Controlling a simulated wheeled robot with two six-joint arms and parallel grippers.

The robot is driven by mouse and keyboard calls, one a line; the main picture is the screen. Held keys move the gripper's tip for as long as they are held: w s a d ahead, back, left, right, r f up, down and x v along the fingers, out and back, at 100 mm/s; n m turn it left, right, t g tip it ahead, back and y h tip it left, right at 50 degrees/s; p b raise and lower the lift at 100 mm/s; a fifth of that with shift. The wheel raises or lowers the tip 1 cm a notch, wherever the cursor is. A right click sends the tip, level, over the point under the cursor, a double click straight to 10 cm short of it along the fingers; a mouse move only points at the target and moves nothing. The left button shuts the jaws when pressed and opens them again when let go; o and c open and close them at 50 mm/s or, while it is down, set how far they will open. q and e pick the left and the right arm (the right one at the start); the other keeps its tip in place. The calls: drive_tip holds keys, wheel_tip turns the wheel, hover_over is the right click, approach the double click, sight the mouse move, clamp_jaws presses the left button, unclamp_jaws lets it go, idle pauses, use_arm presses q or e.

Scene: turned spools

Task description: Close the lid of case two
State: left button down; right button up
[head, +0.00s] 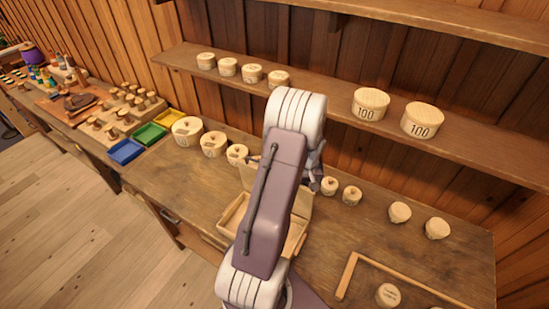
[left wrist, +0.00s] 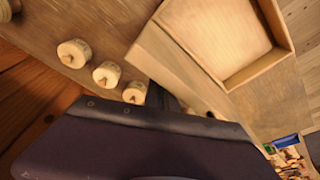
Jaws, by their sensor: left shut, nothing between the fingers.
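A shallow wooden case (head: 233,213) stands open on the workbench, largely hidden behind my left arm. Its lid (head: 303,203) appears raised at the back edge, with only parts showing on either side of the arm. In the left wrist view the open, empty-looking tray of the case (left wrist: 222,35) is at the upper right, and a pale panel, seemingly the lid (left wrist: 165,62), slants beside it. My left gripper (head: 316,170) is shut and empty behind the lid, partly hidden by my arm. I cannot tell whether it touches the lid. No case number is readable. My right gripper is not in view.
Several round spools, including one right of the arm (head: 352,195), stand along the back of the workbench (head: 410,260). A shelf (head: 335,110) with lidded round boxes runs above. Blue (head: 125,151), green and yellow trays lie left. A thin wooden frame (head: 347,275) is at front right.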

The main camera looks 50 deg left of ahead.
use_arm(q)
drive_tip(key=shift+s+d+b, duration=0.15)
drive_tip(key=shift+s+d, duration=0.05)
drive_tip(key=shift+s, duration=0.3)
drive_tip(key=shift+s+d+b, duration=0.15)
drive_tip(key=shift+s, duration=0.3)
drive_tip(key=shift+r, duration=0.1)
idle(0.4)
wheel_tip(320, 180, up, 8)
drive_tip(key=p, duration=0.6)
drive_tip(key=shift+p, duration=0.3)
